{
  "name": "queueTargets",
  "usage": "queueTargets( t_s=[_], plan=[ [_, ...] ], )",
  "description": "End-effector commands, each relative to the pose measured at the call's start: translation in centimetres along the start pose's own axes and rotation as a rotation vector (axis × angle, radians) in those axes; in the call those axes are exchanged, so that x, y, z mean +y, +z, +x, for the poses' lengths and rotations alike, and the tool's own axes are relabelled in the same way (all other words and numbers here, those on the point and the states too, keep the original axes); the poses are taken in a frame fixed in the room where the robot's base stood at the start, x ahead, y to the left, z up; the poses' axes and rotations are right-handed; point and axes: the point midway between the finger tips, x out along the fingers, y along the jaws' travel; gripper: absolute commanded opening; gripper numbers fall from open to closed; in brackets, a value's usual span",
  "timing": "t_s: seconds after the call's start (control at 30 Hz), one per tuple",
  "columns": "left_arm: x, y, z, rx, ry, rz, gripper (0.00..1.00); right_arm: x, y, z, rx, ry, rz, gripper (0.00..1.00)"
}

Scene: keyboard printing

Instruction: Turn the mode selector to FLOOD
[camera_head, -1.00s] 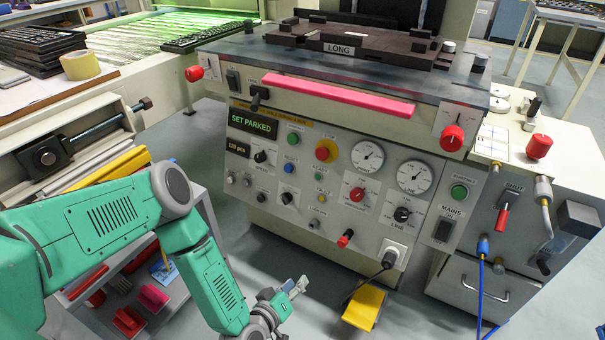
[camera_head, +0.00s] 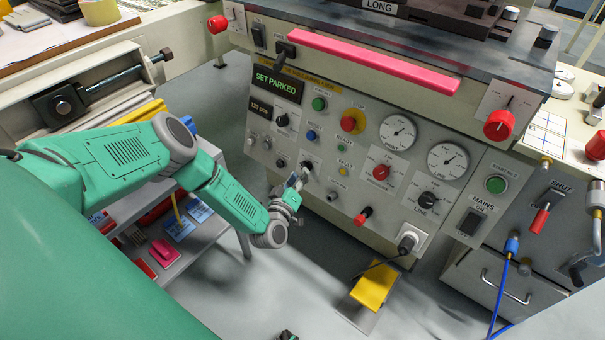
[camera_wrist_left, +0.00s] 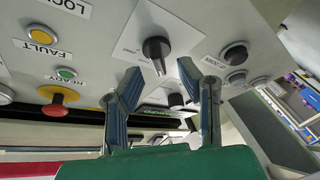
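The likely mode selector is a black knob on a white plate, upper middle of the left wrist view (camera_wrist_left: 156,48). Its pointer lies nearly upright in that picture, tilted slightly. Its position marks, including any FLOOD mark, are too small to read. In the head view the knob (camera_head: 307,165) is partly hidden by my left gripper (camera_head: 296,180), which is at the lower left of the control panel. In the left wrist view my left gripper (camera_wrist_left: 159,78) is open and empty, one finger on each side below the knob; I cannot tell whether they touch it.
The panel (camera_head: 345,195) carries a yellow-ringed red button (camera_head: 353,121), gauges (camera_head: 398,132), a red knob (camera_head: 381,172) and a black LINE knob (camera_head: 428,199) to the right. A red-tipped lever (camera_head: 363,216) and plug (camera_head: 408,242) protrude below. A shelf (camera_head: 190,245) stands below my left arm.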

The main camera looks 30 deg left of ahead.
Motion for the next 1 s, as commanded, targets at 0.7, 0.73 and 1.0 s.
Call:
queueTargets(
  t_s=[0.7,0.73,1.0],
  plan=[
    [0.0,0.0,2.8,-0.001,-0.001,0.000,0.00,0.0,0.0,1.0,0.001,0.000,0.000,0.00],
    [0.0,0.0,2.8,-0.001,-0.001,0.000,0.00,0.0,0.0,1.0,0.001,0.000,0.000,0.00],
    [-0.1,0.0,2.8,-0.002,0.005,0.016,0.00,0.0,0.0,1.0,0.001,0.000,0.000,0.00]
  ],
)
